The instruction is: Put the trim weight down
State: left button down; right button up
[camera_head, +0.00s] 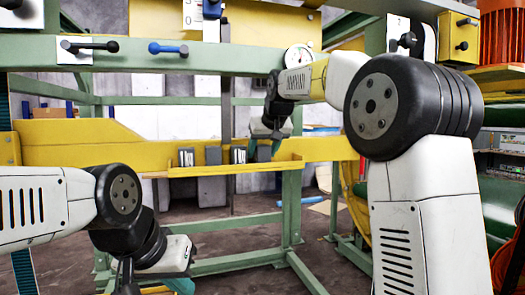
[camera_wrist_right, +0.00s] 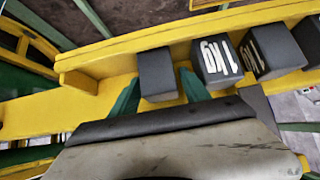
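The trim weight (camera_wrist_right: 157,72) is a plain dark grey block in the right wrist view. It is over the yellow shelf, at the end of a row of similar blocks. The teal fingers of my right gripper (camera_wrist_right: 158,90) lie close against both its sides. In the head view my right gripper (camera_head: 264,149) points down at the right part of the shelf (camera_head: 215,170). There I cannot make out the trim weight between the fingers. My left gripper (camera_head: 180,284) is low at the bottom edge of the head view, mostly cut off, and its opening is hidden.
Dark blocks, some marked 1 kg (camera_wrist_right: 215,58), stand beside the trim weight; the closest is near one finger. In the head view blocks (camera_head: 187,157) stand along the shelf. A green beam (camera_head: 130,55) with handles crosses above, and a round gauge (camera_head: 298,56) is behind my right arm.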

jog(key=shift+o, duration=0.3)
jog(key=shift+r, duration=0.25)
jog(key=v, duration=1.2)
jog(key=s+d+f+m+g, duration=0.1)
jog(key=s+d+f, duration=0.8)
jog(key=s+f, duration=0.35)
jog(key=s+d+f+m+g, duration=0.1)
jog(key=s+d+f+m, duration=0.1)
jog(key=s+f, duration=1.3)
jog(key=shift+d+f+h, duration=0.3)
jog(key=shift+f, duration=0.25)
jog(key=shift+s, duration=0.1)
dwell(0.8)
